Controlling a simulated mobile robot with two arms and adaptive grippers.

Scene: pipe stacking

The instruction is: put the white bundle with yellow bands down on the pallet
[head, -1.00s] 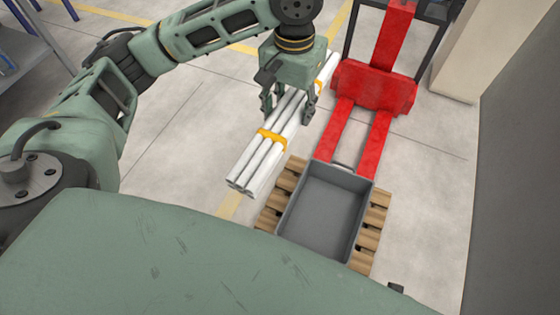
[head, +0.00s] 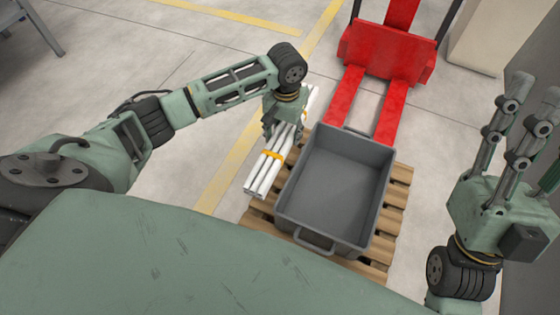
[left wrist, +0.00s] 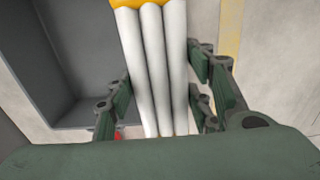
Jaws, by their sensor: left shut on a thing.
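The bundle of white pipes with yellow bands (head: 259,181) is in my left gripper (head: 284,132), which is shut on it around its middle. In the left wrist view the white pipes (left wrist: 152,60) run between the fingers, with a yellow band at the top edge. In the head view the bundle is beside the left wall of the grey crate, overlapping the left edge of the wooden pallet (head: 396,205). I cannot tell how high it is above the pallet. My right gripper (head: 535,95) is at the right edge, fingers up, open and empty.
The grey open crate (head: 293,200) stands on the pallet, is empty, and covers most of it. Narrow strips of pallet slats show left and right of it. A red pallet truck (head: 385,50) stands behind. A pale block (head: 490,40) and dark wall are at the right.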

